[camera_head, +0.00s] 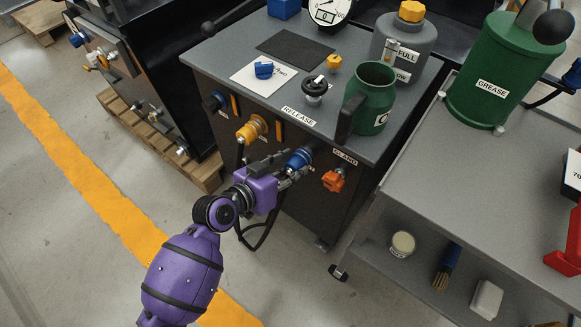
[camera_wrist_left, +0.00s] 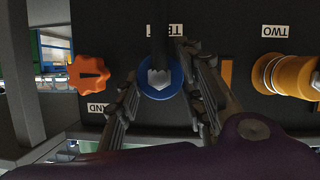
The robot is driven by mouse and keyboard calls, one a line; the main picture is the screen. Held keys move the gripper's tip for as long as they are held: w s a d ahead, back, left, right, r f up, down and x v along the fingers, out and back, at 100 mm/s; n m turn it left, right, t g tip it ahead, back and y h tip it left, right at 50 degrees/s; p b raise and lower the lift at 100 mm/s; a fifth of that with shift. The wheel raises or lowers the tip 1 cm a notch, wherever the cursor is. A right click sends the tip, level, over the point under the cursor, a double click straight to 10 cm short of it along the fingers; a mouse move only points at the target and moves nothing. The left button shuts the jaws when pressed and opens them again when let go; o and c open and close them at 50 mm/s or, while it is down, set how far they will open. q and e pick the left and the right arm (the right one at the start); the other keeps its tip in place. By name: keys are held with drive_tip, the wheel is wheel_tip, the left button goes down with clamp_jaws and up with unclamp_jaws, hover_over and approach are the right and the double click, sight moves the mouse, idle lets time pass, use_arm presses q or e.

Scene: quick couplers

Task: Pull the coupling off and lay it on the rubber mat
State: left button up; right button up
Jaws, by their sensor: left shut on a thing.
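The blue coupling (camera_head: 299,158) sits on the front panel of the dark cabinet, with a hose or cable at it in the wrist view. My left gripper (camera_head: 287,174) is shut on this coupling. In the left wrist view, its fingers lie on both sides of the round blue body (camera_wrist_left: 160,80), which is still at the panel. The black rubber mat (camera_head: 295,48) lies flat and empty on the cabinet top, behind the white card. My right gripper is not in view.
A yellow coupling (camera_head: 252,129) and an orange-red knob (camera_head: 334,180) flank the blue coupling.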

use_arm(q)
drive_tip(key=shift+s, duration=0.2)
drive_tip(key=shift+s+a, duration=0.6)
drive_tip(key=shift+s, duration=0.2)
drive_tip(key=shift+s+a, duration=0.55)
drive_tip(key=shift+s, duration=0.2)
drive_tip(key=s+a, duration=0.2)
drive_tip(key=s, duration=0.1)
drive_tip(key=shift+s+a, duration=0.1)
drive_tip(key=shift+a, duration=0.1)
drive_tip(key=shift+r, duration=0.1)
idle(0.6)
wheel_tip(320, 180, up, 24)
drive_tip(key=w+d, duration=0.3)
drive_tip(key=w, duration=3.7)
drive_tip(key=shift+d, duration=0.2)
idle(1.5)
